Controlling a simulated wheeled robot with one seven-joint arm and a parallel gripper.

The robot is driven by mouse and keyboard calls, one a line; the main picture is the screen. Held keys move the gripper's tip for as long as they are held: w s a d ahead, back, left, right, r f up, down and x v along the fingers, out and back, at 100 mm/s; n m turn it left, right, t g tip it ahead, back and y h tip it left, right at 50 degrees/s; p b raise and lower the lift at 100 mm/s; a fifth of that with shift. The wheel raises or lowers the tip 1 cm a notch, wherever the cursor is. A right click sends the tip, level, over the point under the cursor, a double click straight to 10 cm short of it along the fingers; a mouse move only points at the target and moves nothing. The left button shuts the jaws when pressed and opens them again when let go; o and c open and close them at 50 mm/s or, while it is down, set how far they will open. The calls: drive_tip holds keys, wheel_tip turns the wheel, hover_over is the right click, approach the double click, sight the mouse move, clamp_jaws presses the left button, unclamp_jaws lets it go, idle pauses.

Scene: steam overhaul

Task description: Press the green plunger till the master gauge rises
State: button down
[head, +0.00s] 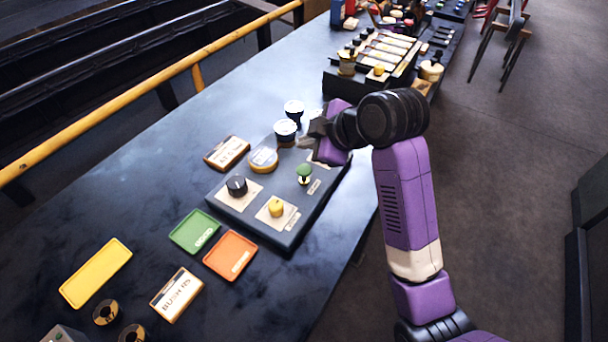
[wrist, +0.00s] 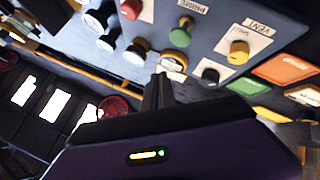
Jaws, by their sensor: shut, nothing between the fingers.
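The green plunger (head: 304,170) stands up on a dark control panel (head: 257,225), and it also shows in the wrist view (wrist: 181,35). It looks raised. A yellow-rimmed round gauge (head: 263,160) is on the same panel, also in the wrist view (wrist: 173,62); its reading is too small to tell. I cannot tell which is the master gauge. My gripper (head: 310,137) is shut and empty, above the panel's far edge, apart from the plunger. Its fingers show in the wrist view (wrist: 161,88).
The panel also carries a black knob (head: 236,187), a yellow knob (head: 276,208) and a red knob (wrist: 131,8). Green (head: 195,231), orange (head: 230,255) and yellow (head: 96,272) trays lie in front. A yellow rail (head: 140,94) runs along the bench's left side.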

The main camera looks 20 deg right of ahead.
sight(305, 169)
wheel_tip(305, 169, down, 4)
drive_tip(key=shift+r+b, duration=0.1)
drive_tip(key=shift+b, duration=1.1)
drive_tip(key=shift+f, duration=0.65)
idle(0.4)
drive_tip(key=shift+f, duration=0.4)
drive_tip(key=shift+f+b, duration=0.75)
drive_tip(key=shift+f, duration=0.7)
idle(1.4)
drive_tip(key=shift+r, duration=0.1)
drive_tip(key=shift+r+p, duration=1.7)
drive_tip(key=shift+p, duration=0.1)
drive_tip(key=shift+r+p, duration=2.4)
drive_tip(key=shift+r, duration=0.15)
